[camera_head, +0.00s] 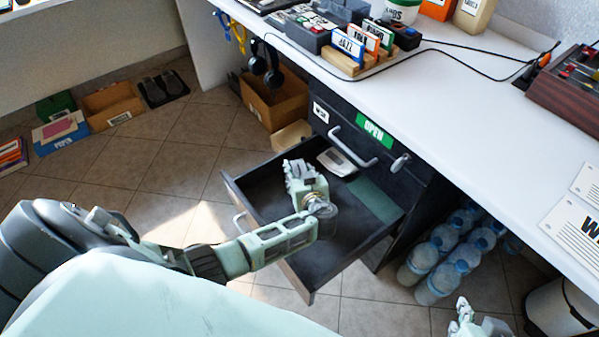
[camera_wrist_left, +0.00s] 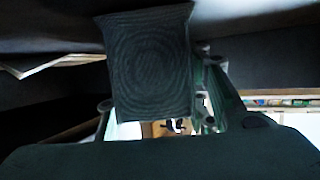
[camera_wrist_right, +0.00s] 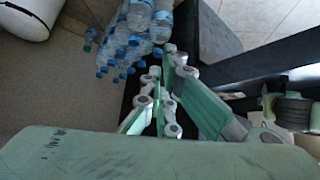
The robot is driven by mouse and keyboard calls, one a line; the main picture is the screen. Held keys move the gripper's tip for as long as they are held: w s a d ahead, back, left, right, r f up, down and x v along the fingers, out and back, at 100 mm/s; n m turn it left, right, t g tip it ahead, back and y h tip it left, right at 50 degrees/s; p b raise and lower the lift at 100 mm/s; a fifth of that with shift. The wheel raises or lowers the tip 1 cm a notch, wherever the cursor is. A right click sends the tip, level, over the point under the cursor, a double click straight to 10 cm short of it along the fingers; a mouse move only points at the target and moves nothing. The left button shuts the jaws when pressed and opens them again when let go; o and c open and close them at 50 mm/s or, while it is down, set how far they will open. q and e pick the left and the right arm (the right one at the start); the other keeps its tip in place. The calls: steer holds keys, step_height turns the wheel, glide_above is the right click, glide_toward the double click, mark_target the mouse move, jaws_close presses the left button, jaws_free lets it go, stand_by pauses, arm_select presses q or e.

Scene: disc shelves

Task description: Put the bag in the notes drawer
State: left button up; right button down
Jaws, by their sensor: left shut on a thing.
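My left gripper (camera_head: 297,175) is inside the open dark drawer (camera_head: 292,276), over its floor. In the left wrist view, a dark, finely patterned rectangular thing, which I take to be the bag (camera_wrist_left: 150,62), is between the fingers of the left gripper (camera_wrist_left: 160,108). In the head view the bag cannot be made out; the hand covers that spot. I cannot read a notes label on the open drawer. My right gripper (camera_head: 465,318) is low at the bottom right, with no thing visible in it; its fingers (camera_wrist_right: 160,75) overlap in the right wrist view.
A pale box-like thing (camera_head: 337,162) and a flat green piece (camera_head: 373,199) lie in the drawer. A closed drawer with a handle (camera_head: 352,147) and an OPEN sign (camera_head: 375,131) is above. The white desk (camera_head: 480,110) overhangs at right. Water bottles (camera_head: 440,262) stand beside the cabinet.

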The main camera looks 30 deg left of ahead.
arm_select(q)
steer(key=shift+f, duration=0.1)
steer(key=o, duration=1.3)
arm_select(e)
steer(key=shift+w+a+r+t, duration=0.25)
steer(key=shift+w+r, duration=0.25)
steer(key=shift+w, duration=0.25)
arm_select(q)
steer(key=shift+s+d+r, duration=0.1)
steer(key=shift+d+r, duration=0.05)
steer(key=shift+r, duration=0.1)
steer(key=p+v, duration=0.2)
steer(key=v, duration=0.4)
steer(key=shift+s, duration=0.1)
steer(key=v, duration=0.4)
steer(key=shift+d+p, duration=0.15)
steer(key=shift+p, duration=0.15)
steer(key=shift+s+d+r, duration=0.3)
steer(key=shift+s+d, duration=0.05)
steer(key=shift+s, duration=0.1)
arm_select(e)
steer(key=s+d+f+g, duration=0.1)
steer(key=s+g, duration=0.1)
steer(key=s, duration=0.3)
steer(key=s+d+f+g+h, duration=0.1)
steer(key=s+d+f+g, duration=0.1)
steer(key=s, duration=0.3)
steer(key=shift+g, duration=0.45)
